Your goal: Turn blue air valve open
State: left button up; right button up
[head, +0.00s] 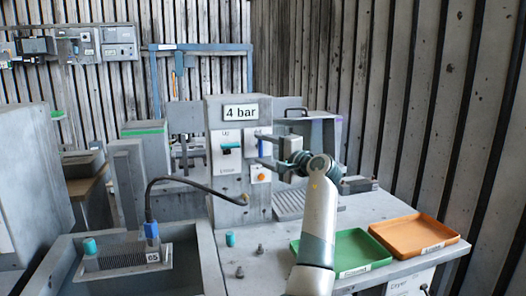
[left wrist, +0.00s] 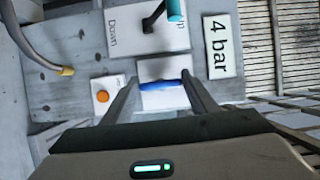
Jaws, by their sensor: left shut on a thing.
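The blue air valve (head: 261,147) is a blue handle on a pale plate on the front of the grey panel, below the "4 bar" sign (head: 240,112). In the left wrist view the blue handle (left wrist: 162,86) lies crosswise between my two fingers, its ends close to them. That view is turned sideways, so the handle stands about upright on the panel. My left gripper (head: 263,150) reaches the panel from the right, one finger above and one below the handle, shut on it. Its fingertips (left wrist: 160,79) show in the wrist view. My right gripper is out of view.
A teal lever (head: 227,150) on an Up/Down plate is left of the valve, and an orange button (head: 261,177) is below it. A dark hose (head: 190,181) arches at the left. A green tray (head: 342,250) and an orange tray (head: 414,233) lie at the right.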

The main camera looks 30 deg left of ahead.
pick_arm(q)
jog(key=o, duration=1)
jog(key=shift+o, duration=0.2)
jog(key=shift+d, duration=0.15)
jog(key=shift+s+d+f, duration=0.1)
jog(key=shift+s+d, duration=0.1)
jog(key=shift+d, duration=0.35)
jog(key=b+v, duration=0.3)
jog(key=v, duration=1.3)
jog(key=shift+r, duration=0.2)
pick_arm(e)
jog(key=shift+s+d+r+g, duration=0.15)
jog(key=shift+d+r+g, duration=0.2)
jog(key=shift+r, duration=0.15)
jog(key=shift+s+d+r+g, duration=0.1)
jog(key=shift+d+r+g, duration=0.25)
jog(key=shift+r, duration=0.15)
